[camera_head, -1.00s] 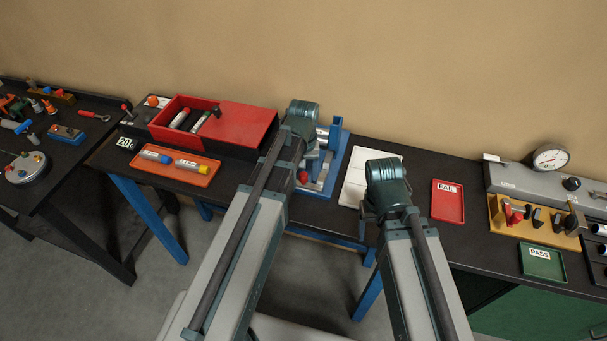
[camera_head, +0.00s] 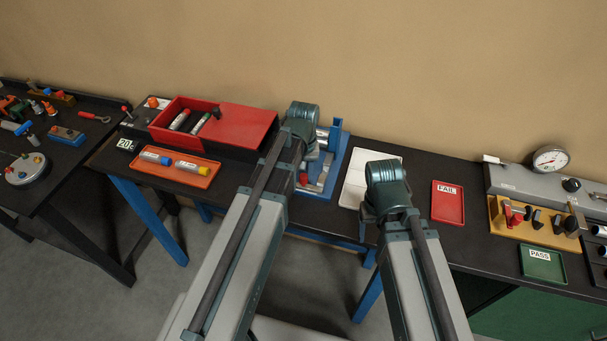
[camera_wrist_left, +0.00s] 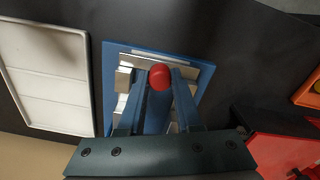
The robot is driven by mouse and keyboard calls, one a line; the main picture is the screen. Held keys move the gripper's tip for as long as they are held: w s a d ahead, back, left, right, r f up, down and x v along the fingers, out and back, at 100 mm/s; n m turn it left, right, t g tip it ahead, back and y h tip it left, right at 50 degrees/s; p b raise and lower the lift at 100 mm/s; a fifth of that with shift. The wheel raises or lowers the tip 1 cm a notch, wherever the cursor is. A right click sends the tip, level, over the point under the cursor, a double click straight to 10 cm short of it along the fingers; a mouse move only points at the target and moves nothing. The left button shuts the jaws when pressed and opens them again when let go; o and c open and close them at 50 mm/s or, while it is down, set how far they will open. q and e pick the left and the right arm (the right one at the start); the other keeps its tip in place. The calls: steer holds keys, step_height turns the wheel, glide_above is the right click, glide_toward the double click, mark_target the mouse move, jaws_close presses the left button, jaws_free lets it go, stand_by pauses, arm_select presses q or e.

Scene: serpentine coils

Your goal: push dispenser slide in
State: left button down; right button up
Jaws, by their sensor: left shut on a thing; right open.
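The blue dispenser (camera_head: 341,160) stands on the black bench in the head view, partly hidden behind my left wrist. It has silver metal parts and a red knob (camera_head: 304,178) at its near left side. In the left wrist view the red knob (camera_wrist_left: 160,76) sits between the fingertips of my left gripper (camera_wrist_left: 158,92), which is shut on it. The blue dispenser frame (camera_wrist_left: 113,68) surrounds the fingers there. My right gripper (camera_head: 368,212) is over the bench to the right, apart from the dispenser. Its fingers are mostly hidden by its wrist; it is open.
A white tray (camera_head: 352,186) lies right of the dispenser. A red box (camera_head: 240,128) and an orange tray (camera_head: 150,170) with tubes stand left. The red FAIL tray (camera_head: 448,212), green PASS tray (camera_head: 541,272) and a dial gauge (camera_head: 550,158) are further right.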

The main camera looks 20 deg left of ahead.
stand_by(0.7)
arm_select(q)
steer(key=w, duration=1)
steer(key=shift+w+d, duration=0.15)
steer(key=shift+w, duration=0.1)
steer(key=shift+s, duration=0.1)
steer(key=c, duration=0.6)
jaws_free()
steer(key=shift+r, duration=0.1)
step_height(320, 180, up, 14)
steer(key=p, duration=1.3)
steer(key=shift+f+p, duration=0.2)
steer(key=shift+p, duration=0.2)
